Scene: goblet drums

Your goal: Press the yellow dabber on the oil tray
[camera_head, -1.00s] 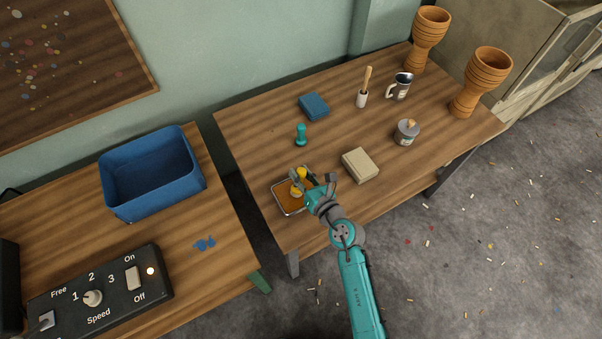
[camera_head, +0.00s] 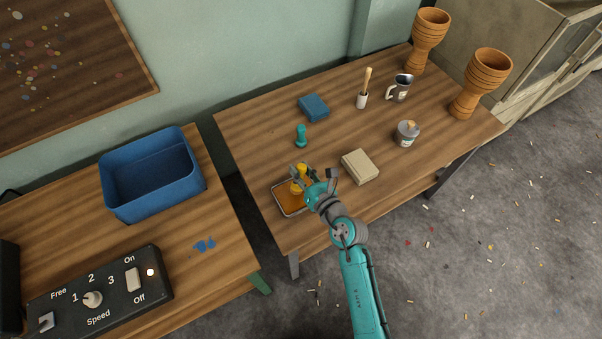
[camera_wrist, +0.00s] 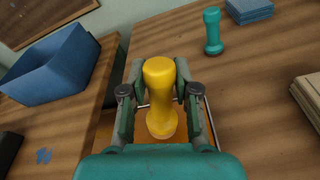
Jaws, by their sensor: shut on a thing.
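The yellow dabber (camera_wrist: 160,95) stands upright between the two fingers of my gripper (camera_wrist: 160,98), which is shut on it. In the head view the dabber (camera_head: 299,172) shows partly behind my gripper (camera_head: 304,174). The oil tray (camera_head: 284,205), a shallow metal-rimmed tray with orange-brown oil, lies on the right table near its front left corner. The dabber is over the tray's upper right part. Its lower end shows against the tray in the wrist view, but I cannot tell whether it touches the oil.
A teal dabber (camera_head: 301,136) stands behind the tray. A beige block (camera_head: 360,167) lies to the right, and blue cloths (camera_head: 314,107) lie further back. A grey tin (camera_head: 406,133), a metal mug (camera_head: 400,88) and goblet drums (camera_head: 480,82) stand at the right. A blue bin (camera_head: 152,175) is on the left table.

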